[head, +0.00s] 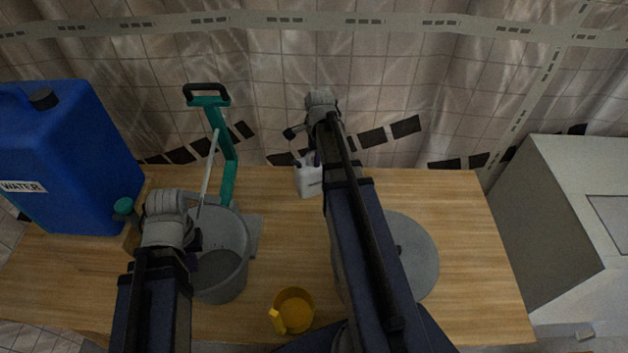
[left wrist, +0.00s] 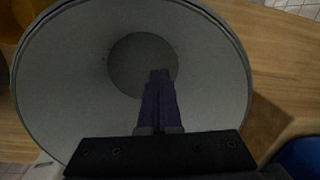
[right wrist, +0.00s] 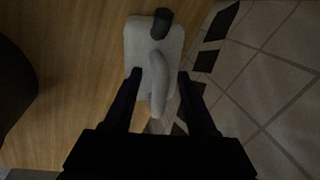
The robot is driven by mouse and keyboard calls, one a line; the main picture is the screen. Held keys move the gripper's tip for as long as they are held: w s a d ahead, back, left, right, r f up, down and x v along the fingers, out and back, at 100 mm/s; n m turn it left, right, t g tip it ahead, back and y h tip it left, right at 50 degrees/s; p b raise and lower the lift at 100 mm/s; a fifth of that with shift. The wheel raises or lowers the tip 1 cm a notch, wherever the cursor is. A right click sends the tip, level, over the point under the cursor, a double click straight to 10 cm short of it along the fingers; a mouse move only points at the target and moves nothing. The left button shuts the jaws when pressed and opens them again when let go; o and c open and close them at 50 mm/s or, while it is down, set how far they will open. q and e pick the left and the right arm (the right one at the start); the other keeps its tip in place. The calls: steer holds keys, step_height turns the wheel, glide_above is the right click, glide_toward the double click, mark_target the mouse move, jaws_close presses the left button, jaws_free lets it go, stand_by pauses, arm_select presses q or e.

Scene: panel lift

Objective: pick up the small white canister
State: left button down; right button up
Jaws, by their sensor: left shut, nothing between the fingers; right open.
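The small white canister (head: 308,181) stands on the wooden table near its back edge, beside my right arm. In the right wrist view the canister (right wrist: 137,42) shows a dark cap and a pale raised handle. My right gripper (right wrist: 159,74) is open, with one finger on each side of the handle; whether the fingers touch it I cannot tell. In the head view my right gripper (head: 307,161) is partly hidden at the canister's top. My left gripper (left wrist: 160,75) is shut and empty, over the mouth of the grey bucket (left wrist: 60,75).
The grey bucket (head: 221,278) stands left of centre. A blue water container (head: 75,150) is at the left, a teal-handled tool (head: 228,165) behind the bucket. A yellow mug (head: 294,308) is in front. A grey round plate (head: 415,255) lies right of my right arm.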

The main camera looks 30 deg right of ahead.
jaws_close()
stand_by(0.5)
